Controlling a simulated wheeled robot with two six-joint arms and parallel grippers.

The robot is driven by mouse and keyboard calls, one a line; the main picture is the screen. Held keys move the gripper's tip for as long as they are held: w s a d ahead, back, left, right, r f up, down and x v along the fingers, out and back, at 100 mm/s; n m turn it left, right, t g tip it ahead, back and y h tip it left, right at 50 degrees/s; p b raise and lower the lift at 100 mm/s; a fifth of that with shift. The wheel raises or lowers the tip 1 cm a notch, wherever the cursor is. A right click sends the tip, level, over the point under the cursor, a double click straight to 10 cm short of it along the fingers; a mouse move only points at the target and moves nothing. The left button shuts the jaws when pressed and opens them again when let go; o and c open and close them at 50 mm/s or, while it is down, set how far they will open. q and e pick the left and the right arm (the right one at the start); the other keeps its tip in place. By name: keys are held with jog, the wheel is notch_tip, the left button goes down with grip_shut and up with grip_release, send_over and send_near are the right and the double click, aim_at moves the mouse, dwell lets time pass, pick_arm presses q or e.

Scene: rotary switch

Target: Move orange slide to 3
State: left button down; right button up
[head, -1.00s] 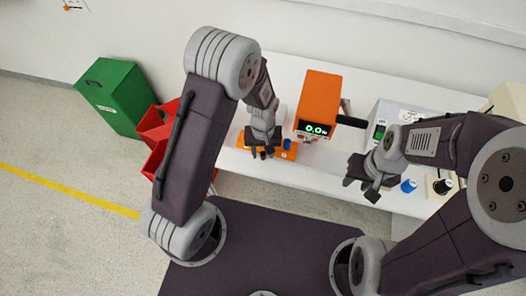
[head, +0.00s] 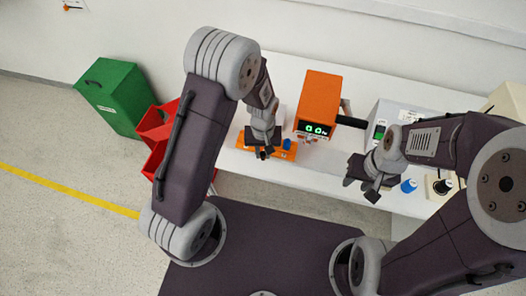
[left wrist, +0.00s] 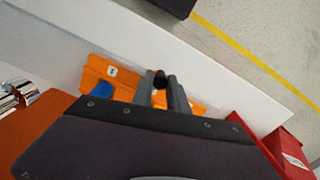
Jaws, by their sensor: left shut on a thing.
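The orange slide base (head: 245,147) lies near the table's front edge, with a blue knob (head: 287,144) on its right part. In the left wrist view the orange base (left wrist: 100,74) shows a white label and the blue knob (left wrist: 103,90). My left gripper (head: 264,153) is over the base, left of the blue knob in the head view. In the left wrist view its fingers (left wrist: 161,84) are shut on a black knob (left wrist: 160,76). The gripper hides part of the base. My right gripper (head: 361,188) is open and empty near the table's front edge.
An orange box with a green display (head: 316,129) stands behind the slide to the right. A grey device (head: 379,131), a blue knob (head: 408,186) and a black dial (head: 442,186) are at the right. Red bins (head: 157,127) and a green box (head: 113,96) stand left of the table.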

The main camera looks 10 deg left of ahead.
dwell(0.7)
pick_arm(q)
jog(key=shift+d, duration=2.2)
jog(key=c, duration=1.3)
grip_release()
